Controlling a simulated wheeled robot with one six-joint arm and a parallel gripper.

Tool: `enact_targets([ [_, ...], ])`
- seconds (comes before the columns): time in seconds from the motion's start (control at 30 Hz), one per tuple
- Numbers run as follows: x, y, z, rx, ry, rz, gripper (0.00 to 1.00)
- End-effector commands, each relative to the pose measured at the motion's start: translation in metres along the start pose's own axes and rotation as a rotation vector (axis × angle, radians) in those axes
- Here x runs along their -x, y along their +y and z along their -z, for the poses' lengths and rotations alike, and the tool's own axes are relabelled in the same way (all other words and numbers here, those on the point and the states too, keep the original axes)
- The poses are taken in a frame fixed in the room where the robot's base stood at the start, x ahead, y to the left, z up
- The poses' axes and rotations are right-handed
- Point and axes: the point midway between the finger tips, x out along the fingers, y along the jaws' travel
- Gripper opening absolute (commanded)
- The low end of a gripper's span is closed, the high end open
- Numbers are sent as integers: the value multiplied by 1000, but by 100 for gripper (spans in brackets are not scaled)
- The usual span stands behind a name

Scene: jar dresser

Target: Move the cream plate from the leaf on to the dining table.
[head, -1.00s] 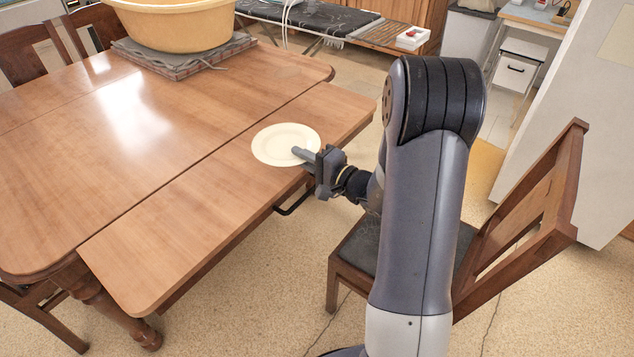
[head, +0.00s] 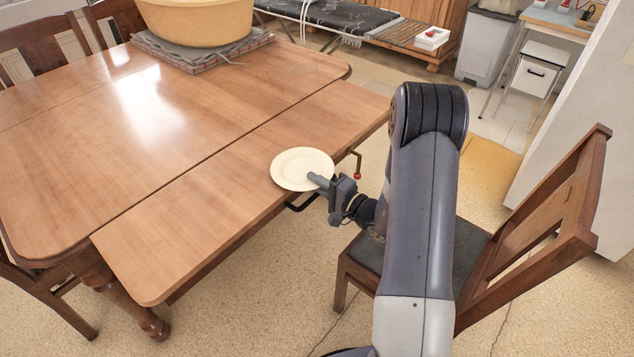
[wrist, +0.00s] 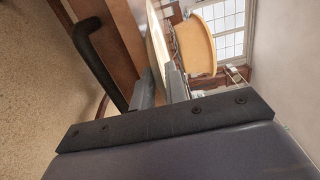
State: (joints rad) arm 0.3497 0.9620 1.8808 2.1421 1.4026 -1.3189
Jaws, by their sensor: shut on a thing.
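The cream plate (head: 297,167) is over the outer edge of the table's leaf (head: 200,228), roughly level. My gripper (head: 319,181) is shut on the plate's near right rim. In the wrist view the plate (wrist: 156,42) shows nearly edge-on between the two fingers (wrist: 162,85). The leaf (wrist: 120,35) is beside it there. I cannot tell for sure how large the gap between plate and leaf is. The dining table (head: 120,150) lies beyond the leaf, with a thin seam between them.
A large yellow basin (head: 195,22) stands on a grey mat (head: 200,55) at the table's far end. The near tabletop is clear. A wooden chair (head: 550,215) stands right of my arm. A dark handle (head: 300,203) and a red-tipped crank (head: 356,172) stick out by the leaf.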

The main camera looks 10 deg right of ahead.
Motion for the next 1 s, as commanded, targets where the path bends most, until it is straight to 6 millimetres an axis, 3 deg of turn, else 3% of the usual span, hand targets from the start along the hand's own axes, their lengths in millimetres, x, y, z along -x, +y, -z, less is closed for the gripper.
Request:
enact_targets([
  [0.27,0,4,0,1,0,2,0],
  [0.3,0,3,0,0,0,0,17],
  [0.53,0,3,0,0,0,0,35],
  [0.9,0,-2,0,-1,0,-1,35],
  [1.0,15,1,2,-1,5,-1,35],
])
